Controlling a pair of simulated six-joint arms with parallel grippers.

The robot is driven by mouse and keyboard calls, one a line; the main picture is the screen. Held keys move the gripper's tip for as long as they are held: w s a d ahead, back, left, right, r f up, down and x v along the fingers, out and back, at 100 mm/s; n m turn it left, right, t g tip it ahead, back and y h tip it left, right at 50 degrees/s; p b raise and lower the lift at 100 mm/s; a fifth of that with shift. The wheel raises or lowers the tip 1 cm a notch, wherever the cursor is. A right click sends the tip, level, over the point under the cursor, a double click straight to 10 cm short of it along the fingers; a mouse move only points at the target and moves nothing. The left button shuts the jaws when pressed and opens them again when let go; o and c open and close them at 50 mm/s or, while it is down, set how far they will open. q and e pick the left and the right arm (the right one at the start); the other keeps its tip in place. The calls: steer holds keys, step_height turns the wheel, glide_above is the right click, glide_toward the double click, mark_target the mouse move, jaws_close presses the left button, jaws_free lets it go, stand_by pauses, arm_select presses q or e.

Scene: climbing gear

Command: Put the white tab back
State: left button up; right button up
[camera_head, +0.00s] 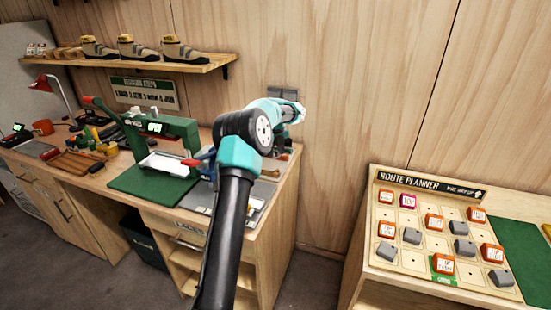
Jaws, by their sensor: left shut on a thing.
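My left arm (236,215) rises from the bottom middle. Its black joint and teal wrist (282,110) are in front of the right end of the workbench and the wall. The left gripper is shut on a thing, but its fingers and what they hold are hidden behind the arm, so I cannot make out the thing. I cannot pick out the white tab with certainty. The route planner board (425,235) stands at the right, with several orange-edged white tiles, grey blocks and a magenta-edged tile (408,201) on it. My right gripper is out of view.
The workbench (120,181) at the left holds a green press (163,125) with a white tray (168,163) on a green base. Shoes (138,48) stand on a wall shelf. A gap separates bench and board.

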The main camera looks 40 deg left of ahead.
arm_select(q)
steer(key=shift+w+a+f, duration=0.1)
steer(key=shift+f, duration=1.7)
steer(key=shift+f, duration=0.6)
steer(key=o, duration=1)
steer(key=shift+c, duration=0.2)
steer(key=shift+r, duration=0.15)
step_height(320, 180, up, 13)
